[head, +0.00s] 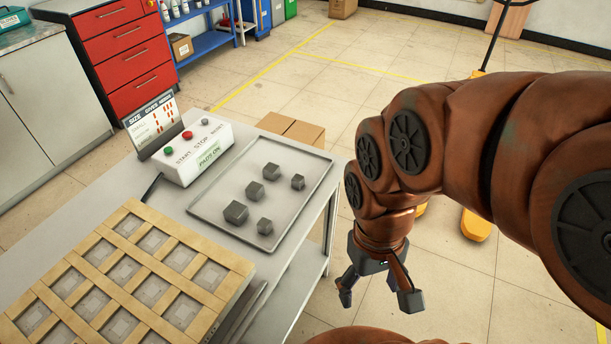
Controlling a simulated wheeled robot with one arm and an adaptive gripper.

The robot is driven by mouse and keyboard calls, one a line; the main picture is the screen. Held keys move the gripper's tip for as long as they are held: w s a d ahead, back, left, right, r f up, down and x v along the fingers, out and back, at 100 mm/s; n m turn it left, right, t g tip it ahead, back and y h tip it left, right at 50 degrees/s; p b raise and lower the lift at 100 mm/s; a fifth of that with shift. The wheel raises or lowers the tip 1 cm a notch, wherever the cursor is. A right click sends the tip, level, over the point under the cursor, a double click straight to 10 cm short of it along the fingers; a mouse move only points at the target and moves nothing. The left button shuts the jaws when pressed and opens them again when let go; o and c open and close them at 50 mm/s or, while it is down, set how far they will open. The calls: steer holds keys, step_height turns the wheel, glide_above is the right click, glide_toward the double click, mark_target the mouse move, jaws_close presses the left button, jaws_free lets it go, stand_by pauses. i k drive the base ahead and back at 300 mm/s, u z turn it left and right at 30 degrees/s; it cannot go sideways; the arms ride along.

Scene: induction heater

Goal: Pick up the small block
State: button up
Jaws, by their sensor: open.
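Several dark grey metal blocks of differing sizes lie on a shallow grey tray (212,211) on the table. The largest-looking block (236,212) is at the front left of the group. A small block (265,226) sits to its right, near the tray's front edge. Another small block (298,181) is at the right, and two more blocks (271,171) (255,190) lie toward the back and middle. I cannot tell for sure which is smallest. My gripper (378,297) is open and empty, pointing down, right of the table and apart from the blocks.
A wooden grid fixture (130,285) fills the table's front left. The table's right edge lies between tray and gripper. Cardboard boxes (290,130) stand behind the table.

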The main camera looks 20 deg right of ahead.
mark_target(298, 181)
steer(key=u, duration=2.3)
steer(key=k, duration=1.4)
steer(key=z, duration=0.15)
